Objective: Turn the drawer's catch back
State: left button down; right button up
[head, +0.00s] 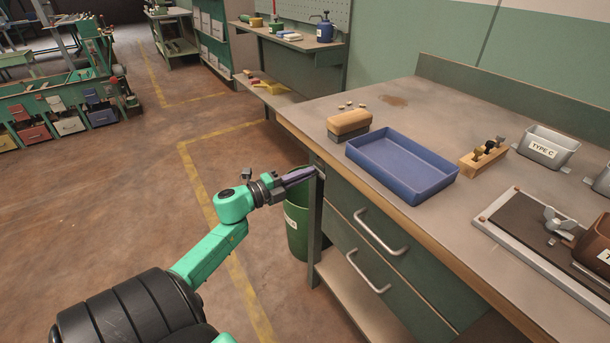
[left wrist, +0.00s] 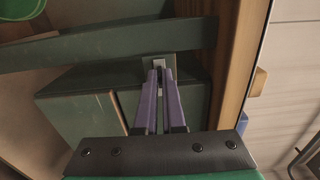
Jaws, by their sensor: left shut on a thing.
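The workbench has two green-grey drawers, an upper drawer (head: 348,207) and a lower drawer (head: 345,250), each with a metal bar handle. Both look closed. A small pale metal piece, which looks like the catch (left wrist: 159,64), sits on the bench frame under the top edge. My left gripper (head: 316,172) reaches the bench's near-left corner, beside the upper drawer. In the left wrist view its purple fingers (left wrist: 160,78) are close together on the catch, hiding part of it. How far the catch is turned cannot be told. My right gripper is not in view.
On the bench top (head: 392,105) are a blue tray (head: 400,184), a brush (head: 348,123), a wooden block with pegs (head: 482,160) and a grey TYPE C bin (head: 546,148). A green waste bin (head: 297,225) stands behind my left gripper.

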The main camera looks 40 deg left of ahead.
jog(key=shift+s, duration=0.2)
pick_arm(q)
jog(key=c, duration=1)
grip_release()
jog(key=shift+s, duration=0.1)
jog(key=v, duration=1.4)
jog(key=shift+s, duration=0.2)
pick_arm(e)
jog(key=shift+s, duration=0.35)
pick_arm(q)
jog(key=shift+a+f, duration=0.1)
